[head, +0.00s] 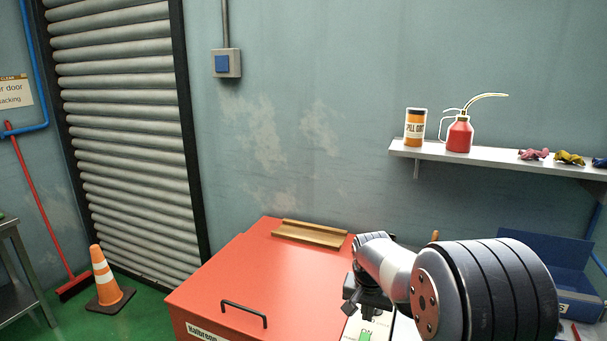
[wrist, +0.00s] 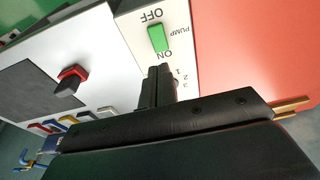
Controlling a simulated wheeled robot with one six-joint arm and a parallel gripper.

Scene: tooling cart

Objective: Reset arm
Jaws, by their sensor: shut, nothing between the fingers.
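My gripper (head: 366,309) shows in the head view at the lower right, over the right side of the red cart. In the wrist view my gripper (wrist: 158,72) is shut and empty, its fingertips close to a panel with a green rocker switch (wrist: 158,38). The switch is marked OFF, ON and PUMP. The switch also shows in the head view (head: 365,336), at the bottom edge just below my gripper. My arm comes in from the right and hides part of the panel in the head view.
The red cart (head: 245,285) has a black handle and a wooden tray (head: 310,233) on top. A red-and-black knob (wrist: 70,80) stands on the panel. A shelf (head: 480,160) with a red oil can (head: 459,136) is on the wall. A blue box (head: 540,250) sits behind my arm.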

